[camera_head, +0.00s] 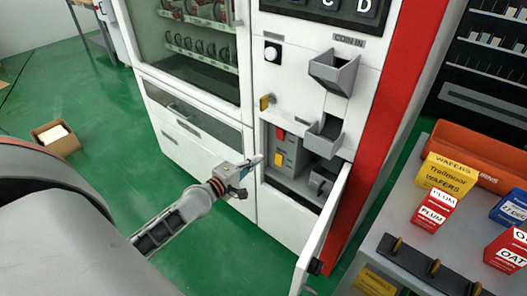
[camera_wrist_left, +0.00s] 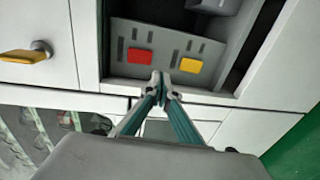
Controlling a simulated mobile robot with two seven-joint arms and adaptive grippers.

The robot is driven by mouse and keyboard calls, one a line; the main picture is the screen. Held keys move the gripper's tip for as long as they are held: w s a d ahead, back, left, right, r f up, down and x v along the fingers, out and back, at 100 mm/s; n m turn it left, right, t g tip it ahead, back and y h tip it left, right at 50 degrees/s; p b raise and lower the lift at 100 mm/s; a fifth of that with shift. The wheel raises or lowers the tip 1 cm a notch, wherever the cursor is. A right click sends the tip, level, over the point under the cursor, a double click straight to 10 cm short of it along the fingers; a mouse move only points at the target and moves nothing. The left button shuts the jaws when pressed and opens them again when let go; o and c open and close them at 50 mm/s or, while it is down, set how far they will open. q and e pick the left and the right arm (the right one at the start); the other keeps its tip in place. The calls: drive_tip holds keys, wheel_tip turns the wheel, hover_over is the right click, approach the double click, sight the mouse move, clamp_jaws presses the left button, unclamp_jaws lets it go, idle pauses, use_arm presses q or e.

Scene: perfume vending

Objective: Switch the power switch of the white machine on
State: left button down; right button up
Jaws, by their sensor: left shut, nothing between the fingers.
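The white machine (camera_head: 200,155) stands ahead with a lower compartment open. Inside it is a grey panel (camera_head: 291,152) with a red switch (camera_head: 280,134) above a yellow switch (camera_head: 278,158). In the left wrist view the red switch (camera_wrist_left: 139,56) and yellow switch (camera_wrist_left: 191,65) sit side by side on the panel (camera_wrist_left: 165,42). I cannot tell which one is the power switch. My left gripper (camera_head: 256,162) is shut and empty, its tips just left of the compartment opening. In the left wrist view the gripper tips (camera_wrist_left: 161,80) appear just below and between the two switches.
The compartment door (camera_head: 322,235) hangs open to the right. A yellow knob (camera_head: 266,102) is above the opening, with grey trays (camera_head: 333,73) beside it. A grey table (camera_head: 385,215) with snack boxes is at right.

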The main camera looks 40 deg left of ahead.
use_arm(q)
drive_tip(key=s, duration=0.3)
drive_tip(key=shift+s+a+f, duration=0.2)
drive_tip(key=shift+s, duration=0.15)
use_arm(e)
drive_tip(key=shift+w+r, duration=0.3)
drive_tip(key=shift+w, duration=0.15)
drive_tip(key=shift+a, duration=0.15)
use_arm(q)
drive_tip(key=s+d+f+m+g+p, duration=0.3)
drive_tip(key=s+d+m+p, duration=0.1)
drive_tip(key=s+d+m, duration=0.6)
drive_tip(key=s+d+f+m+g+h+p, duration=0.1)
drive_tip(key=s+d+f+m+g+p, duration=0.2)
drive_tip(key=s+d+m, duration=0.8)
drive_tip(key=s+f+p, duration=0.1)
drive_tip(key=s, duration=0.3)
drive_tip(key=shift+s+d+f, duration=0.15)
drive_tip(key=shift+d, duration=0.05)
use_arm(e)
drive_tip(key=shift+m, duration=0.3)
drive_tip(key=r, duration=0.1)
drive_tip(key=s+r, duration=0.1)
drive_tip(key=r, duration=0.1)
drive_tip(key=a+r, duration=0.1)
drive_tip(key=shift+s+r, duration=0.15)
drive_tip(key=shift+r, duration=0.15)
drive_tip(key=shift+w+r, duration=0.25)
drive_tip(key=shift+r, duration=0.15)
